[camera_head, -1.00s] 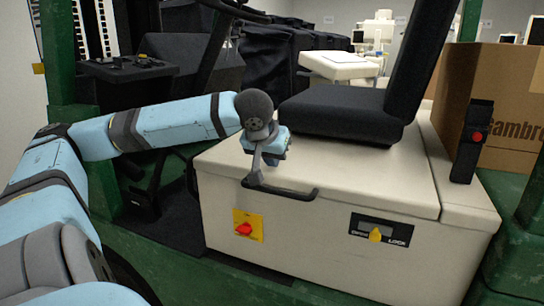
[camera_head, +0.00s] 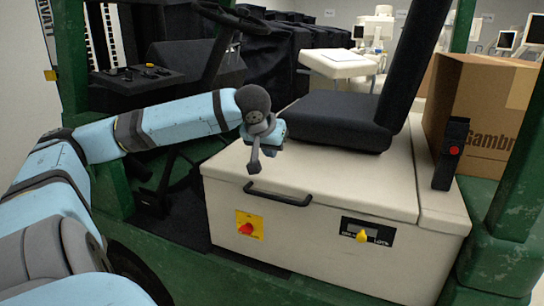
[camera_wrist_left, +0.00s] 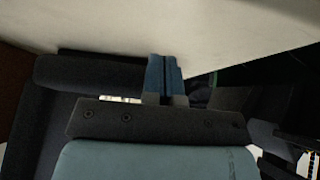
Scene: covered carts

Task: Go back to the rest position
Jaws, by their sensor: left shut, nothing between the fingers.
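My left arm reaches in from the left in the head view. My left gripper (camera_head: 254,160) is shut and empty, just above and behind the black handle (camera_head: 279,193) of the cream box. In the left wrist view its closed blue fingers (camera_wrist_left: 163,75) show against a pale surface, with nothing held. Whether the fingers touch the box lid cannot be told. My right gripper is not in any view.
A cardboard box (camera_head: 485,115) stands at right. Green frame posts (camera_head: 508,200) flank the box. A control panel (camera_head: 140,75) is behind my arm.

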